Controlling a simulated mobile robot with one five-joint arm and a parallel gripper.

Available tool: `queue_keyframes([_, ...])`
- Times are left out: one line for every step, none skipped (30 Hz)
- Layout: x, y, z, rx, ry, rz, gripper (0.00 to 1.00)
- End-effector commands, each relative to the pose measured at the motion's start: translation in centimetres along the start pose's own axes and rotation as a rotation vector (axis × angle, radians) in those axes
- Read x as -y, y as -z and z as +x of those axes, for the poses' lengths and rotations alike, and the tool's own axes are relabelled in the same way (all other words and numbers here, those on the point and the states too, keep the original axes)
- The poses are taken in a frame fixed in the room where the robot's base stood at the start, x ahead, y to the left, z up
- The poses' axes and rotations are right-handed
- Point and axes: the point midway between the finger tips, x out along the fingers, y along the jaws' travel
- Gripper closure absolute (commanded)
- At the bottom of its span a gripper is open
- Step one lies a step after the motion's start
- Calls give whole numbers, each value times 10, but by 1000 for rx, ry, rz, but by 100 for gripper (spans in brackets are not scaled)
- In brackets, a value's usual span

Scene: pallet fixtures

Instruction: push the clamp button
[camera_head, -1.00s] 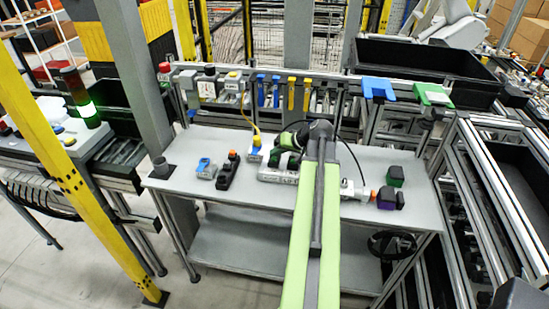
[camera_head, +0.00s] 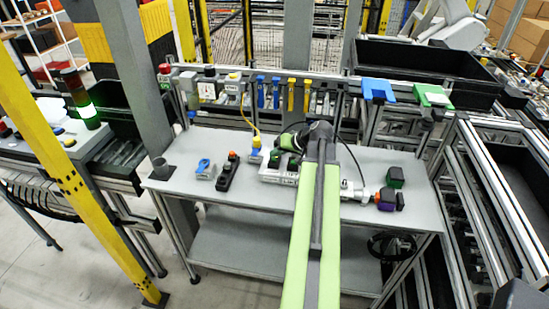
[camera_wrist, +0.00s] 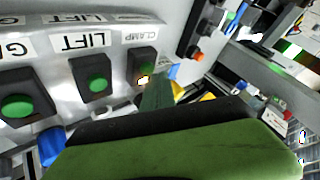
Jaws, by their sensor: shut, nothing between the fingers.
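The clamp button (camera_wrist: 148,68) is a dark square housing with a green cap, under a CLAMP label (camera_wrist: 139,36) in the wrist view. My gripper (camera_wrist: 155,88) is shut and empty, its tip at the lower edge of the clamp button. The tip hides part of it, and I cannot tell whether they touch. The LIFT button (camera_wrist: 97,83) and another green button (camera_wrist: 17,106) sit to the left on the same panel. In the head view the pale button box (camera_head: 272,175) is on the bench, partly hidden by my arm.
The grey bench (camera_head: 235,208) also holds a black device with a red-orange top (camera_head: 228,172), a blue-topped block (camera_head: 204,169), a green-topped block (camera_head: 395,177) and a purple-and-orange part (camera_head: 388,199). A tool rail runs behind. The bench front is clear.

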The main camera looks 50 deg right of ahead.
Motion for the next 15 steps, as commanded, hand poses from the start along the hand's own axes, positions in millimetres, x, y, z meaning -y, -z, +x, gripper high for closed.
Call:
queue_keyframes([0, 0, 0, 0, 0, 0, 100])
queue_keyframes([0, 0, 0, 0, 0, 0, 100])
queue_keyframes([0, 0, 0, 0, 0, 0, 100])
queue_keyframes([0, 1, -1, 0, 0, 0, 100])
queue_keyframes([1, 2, -2, 0, 0, 0, 100])
queue_keyframes([3, 3, -4, -1, 0, 0, 100])
queue_keyframes([4, 5, -6, -1, 0, 0, 100])
queue_keyframes([6, 6, -9, -1, 0, 0, 100])
queue_keyframes([9, 9, -12, -1, 0, 0, 100])
queue_keyframes([11, 11, -15, -1, 0, 0, 100])
queue_keyframes([13, 13, -18, -1, 0, 0, 100])
queue_keyframes([16, 16, -21, -1, 0, 0, 100])
queue_keyframes([17, 18, -24, -1, 0, 0, 100])
queue_keyframes([19, 19, -26, -1, 0, 0, 100])
queue_keyframes([21, 22, -30, -1, 0, 0, 100])
